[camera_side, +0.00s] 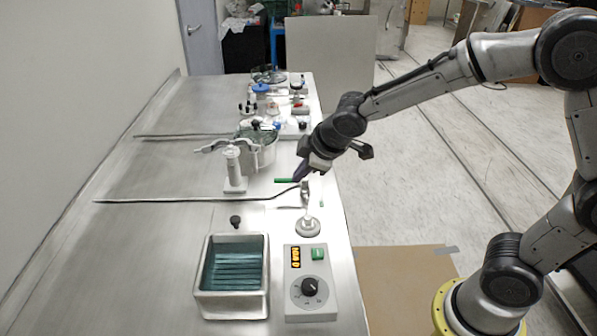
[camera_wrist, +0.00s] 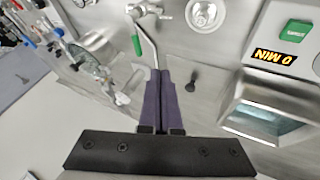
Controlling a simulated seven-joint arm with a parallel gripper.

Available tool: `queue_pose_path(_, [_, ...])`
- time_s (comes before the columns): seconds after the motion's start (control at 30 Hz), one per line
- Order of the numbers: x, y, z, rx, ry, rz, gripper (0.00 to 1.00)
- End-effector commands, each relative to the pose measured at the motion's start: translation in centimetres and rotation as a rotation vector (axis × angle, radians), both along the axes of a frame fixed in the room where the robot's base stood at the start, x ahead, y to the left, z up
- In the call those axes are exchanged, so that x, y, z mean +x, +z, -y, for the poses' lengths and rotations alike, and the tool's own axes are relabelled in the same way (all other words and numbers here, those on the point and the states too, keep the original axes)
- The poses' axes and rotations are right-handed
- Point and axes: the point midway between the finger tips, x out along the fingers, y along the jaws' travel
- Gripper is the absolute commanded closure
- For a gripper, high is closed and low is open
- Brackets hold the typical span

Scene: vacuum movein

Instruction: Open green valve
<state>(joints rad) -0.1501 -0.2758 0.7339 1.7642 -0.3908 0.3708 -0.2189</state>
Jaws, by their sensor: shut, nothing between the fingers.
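The green valve handle (camera_side: 285,180) shows in the side view as a short green bar near the right edge of the steel bench. It sits just left of the tips of my gripper (camera_side: 298,178). In the wrist view the green handle (camera_wrist: 136,46) is above and left of my purple fingertips (camera_wrist: 160,72), which are pressed together and empty. A thin bent metal rod (camera_wrist: 147,38) runs down beside the handle toward the fingertips. I cannot tell whether the fingers touch the rod or the handle.
A metal water bath (camera_side: 233,277) and a control box with a dial (camera_side: 309,283) stand at the front. A white stand (camera_side: 233,170) and a glass vessel (camera_side: 258,150) are left of the gripper. A round metal base (camera_side: 307,227) is just in front. Bare bench lies at left.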

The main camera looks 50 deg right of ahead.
Motion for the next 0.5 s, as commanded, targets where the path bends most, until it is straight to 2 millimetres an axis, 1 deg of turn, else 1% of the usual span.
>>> queue_pose_path(0.03, [0.5,-1.0,0.1,-0.001,-0.001,-0.005,1.00])
queue_pose_path(0.4, [4.5,-6.9,0.6,0.000,-0.002,-0.003,1.00])
queue_pose_path(0.5, [5.5,-6.9,1.7,0.002,-0.006,-0.002,1.00])
